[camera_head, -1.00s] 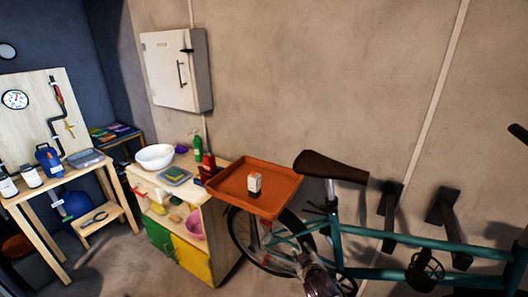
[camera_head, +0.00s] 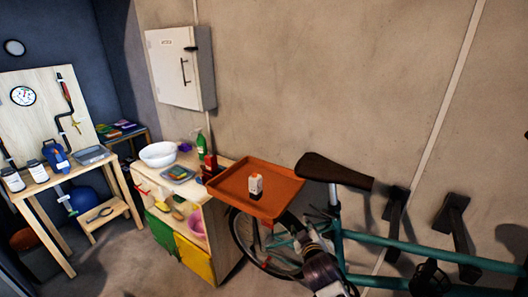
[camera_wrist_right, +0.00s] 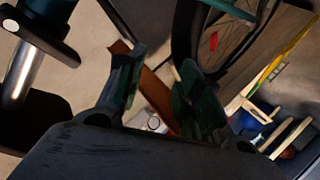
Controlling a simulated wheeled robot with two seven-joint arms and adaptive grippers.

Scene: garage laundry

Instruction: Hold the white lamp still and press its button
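A small, upright white object with an orange-and-dark front (camera_head: 255,186), which I take to be the white lamp, stands on the orange tray (camera_head: 225,190). Its button is too small to make out. My right gripper (camera_head: 306,240) is in front of and to the right of the tray, below the bicycle saddle, apart from the lamp. In the right wrist view the two fingers of the right gripper (camera_wrist_right: 160,62) are spread with nothing held. A whitish thing (camera_wrist_right: 152,122), perhaps the lamp, shows beyond them. My left gripper is not in view.
A teal bicycle (camera_head: 400,250) with a brown saddle (camera_head: 335,170) stands right of the tray. A wooden cabinet (camera_head: 232,240) left of it carries a white bowl (camera_head: 158,155), bottles and a sponge-like item. A workbench (camera_head: 40,187) is far left.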

